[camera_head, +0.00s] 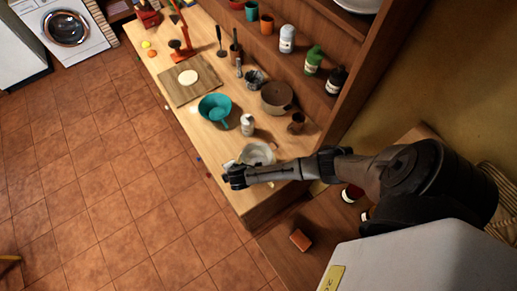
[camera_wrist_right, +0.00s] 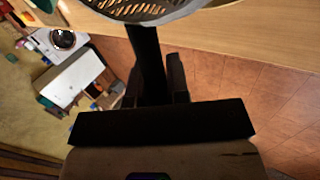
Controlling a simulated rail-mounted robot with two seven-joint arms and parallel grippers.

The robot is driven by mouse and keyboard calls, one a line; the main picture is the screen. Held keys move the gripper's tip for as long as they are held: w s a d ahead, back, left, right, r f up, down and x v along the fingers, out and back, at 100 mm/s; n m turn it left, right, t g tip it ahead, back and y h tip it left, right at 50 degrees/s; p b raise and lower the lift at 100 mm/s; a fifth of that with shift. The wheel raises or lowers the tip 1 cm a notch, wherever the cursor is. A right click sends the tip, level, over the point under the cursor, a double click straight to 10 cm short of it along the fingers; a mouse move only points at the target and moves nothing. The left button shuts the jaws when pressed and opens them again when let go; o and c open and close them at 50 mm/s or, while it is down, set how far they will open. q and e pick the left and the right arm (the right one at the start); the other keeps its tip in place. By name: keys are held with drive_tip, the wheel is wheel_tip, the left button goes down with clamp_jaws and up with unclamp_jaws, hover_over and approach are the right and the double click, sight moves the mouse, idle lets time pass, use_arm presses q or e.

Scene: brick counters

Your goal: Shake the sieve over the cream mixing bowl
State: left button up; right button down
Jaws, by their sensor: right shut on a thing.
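My right gripper (camera_head: 234,178) is at the near edge of the counter, beside the cream mixing bowl (camera_head: 258,153). In the right wrist view the gripper (camera_wrist_right: 160,85) is shut on the dark handle of the sieve. The sieve's mesh and pale rim (camera_wrist_right: 150,10) are cut off by the top of that view. In the head view the sieve is hard to tell apart from the pale bowl, so whether it is right over the bowl or tilted I cannot tell. My left gripper is not in view.
A wooden board (camera_head: 180,88) with a pale disc lies further off. Shelves line the right side.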

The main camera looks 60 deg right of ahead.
drive_tip(key=shift+s+a, duration=0.3)
drive_tip(key=shift+s, duration=0.35)
idle(2.2)
drive_tip(key=shift+r, duration=0.1)
drive_tip(key=shift+r, duration=1.95)
